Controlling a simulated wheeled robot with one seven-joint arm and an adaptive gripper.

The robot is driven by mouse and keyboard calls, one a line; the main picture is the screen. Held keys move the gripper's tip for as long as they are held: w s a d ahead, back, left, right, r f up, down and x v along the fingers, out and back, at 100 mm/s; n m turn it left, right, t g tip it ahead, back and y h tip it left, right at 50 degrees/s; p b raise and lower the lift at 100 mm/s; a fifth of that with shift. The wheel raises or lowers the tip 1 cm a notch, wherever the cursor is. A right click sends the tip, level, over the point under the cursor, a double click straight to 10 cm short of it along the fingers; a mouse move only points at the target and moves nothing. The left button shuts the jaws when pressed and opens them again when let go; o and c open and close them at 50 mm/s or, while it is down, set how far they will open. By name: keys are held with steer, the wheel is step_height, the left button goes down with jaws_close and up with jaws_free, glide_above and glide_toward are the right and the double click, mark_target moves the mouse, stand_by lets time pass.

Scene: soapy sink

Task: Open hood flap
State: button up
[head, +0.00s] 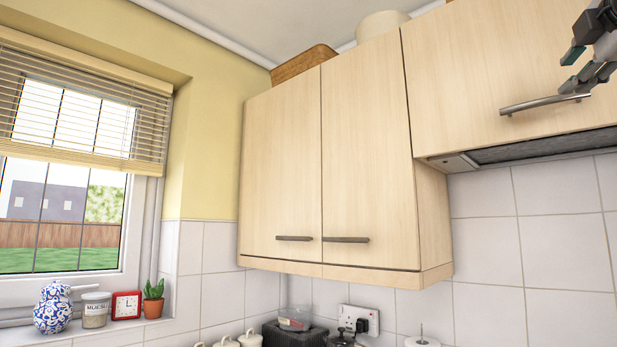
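The hood flap (480,70) is the light wood panel at the upper right, above the hood's grey underside. It looks closed, in line with the cabinet front. My gripper (569,71) is at the top right, in front of the flap and just above the handle's right end. Its two dark fingers are apart, with nothing visible between them. The lower finger is very close to the handle; I cannot tell if they touch. The rest of my gripper is cut off by the picture edge.
A closed two-door wall cabinet (365,160) stands left of the flap, with its handles low down. A wooden box (304,64) and a cream pot (381,24) sit on top. The window sill holds jars, a red clock (126,305) and a cactus. The tiled wall below the hood is clear.

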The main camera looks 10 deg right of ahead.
mark_target(543, 101)
steer(key=p+x, duration=0.3)
steer(key=x, duration=1)
steer(key=shift+w+d+r+p, duration=0.15)
steer(key=shift+w+d+p, duration=0.05)
steer(key=shift+w+p, duration=0.2)
steer(key=shift+c, duration=0.5)
jaws_close()
